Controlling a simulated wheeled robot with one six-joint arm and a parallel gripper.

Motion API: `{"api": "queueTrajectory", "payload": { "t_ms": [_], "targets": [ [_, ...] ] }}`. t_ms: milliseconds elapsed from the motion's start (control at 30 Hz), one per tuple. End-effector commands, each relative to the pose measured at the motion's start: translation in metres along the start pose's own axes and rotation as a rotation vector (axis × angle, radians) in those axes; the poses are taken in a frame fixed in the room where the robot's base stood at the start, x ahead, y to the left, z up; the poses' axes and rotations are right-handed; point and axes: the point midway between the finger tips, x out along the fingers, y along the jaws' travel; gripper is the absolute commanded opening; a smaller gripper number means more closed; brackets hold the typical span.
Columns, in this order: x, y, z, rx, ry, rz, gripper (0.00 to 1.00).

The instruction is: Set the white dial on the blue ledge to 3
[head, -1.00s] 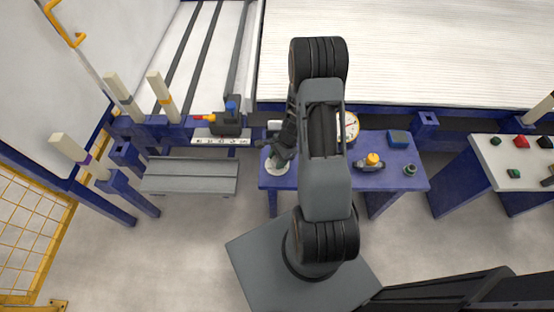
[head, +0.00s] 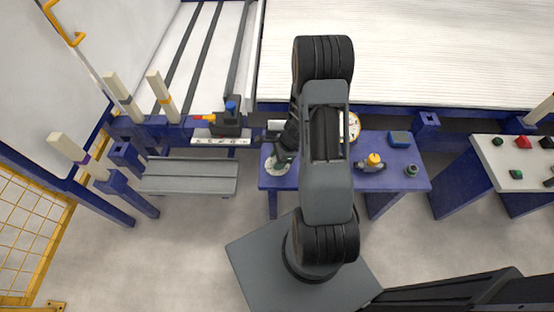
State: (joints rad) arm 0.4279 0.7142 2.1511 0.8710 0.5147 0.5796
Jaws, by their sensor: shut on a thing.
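The white dial (head: 274,170) is a round pale plate at the left end of the blue ledge (head: 318,181). A dark green part shows on its upper right. My gripper (head: 283,154) reaches down over the dial from the upper right and is shut on its knob. My wrist and fingers hide the top of the dial. Its numbers and pointer are too small to read.
On the same ledge stand a round gauge (head: 354,127), partly behind my arm, a valve with a yellow knob (head: 373,160), a blue box (head: 400,138) and a small green-topped part (head: 411,170). A grey slatted bench (head: 189,176) stands to the left.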

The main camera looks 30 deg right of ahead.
Motion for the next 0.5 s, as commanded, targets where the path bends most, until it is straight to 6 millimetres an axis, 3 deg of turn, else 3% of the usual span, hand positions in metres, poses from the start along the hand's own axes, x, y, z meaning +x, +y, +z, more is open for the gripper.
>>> {"api": "queueTrajectory", "payload": {
  "t_ms": [100, 133, 200, 367, 500],
  "targets": [
    [-0.001, -0.0025, 0.0021, -0.003, -0.003, -0.004, 0.22],
    [-0.0011, -0.0026, 0.002, -0.003, -0.003, -0.004, 0.48],
    [-0.0011, -0.0025, 0.0015, -0.002, -0.002, -0.004, 0.55],
    [-0.0013, -0.0016, -0.0004, 0.002, -0.001, -0.004, 0.7],
    [-0.0011, -0.0011, -0.0011, 0.003, -0.001, -0.003, 0.71]
  ]
}}
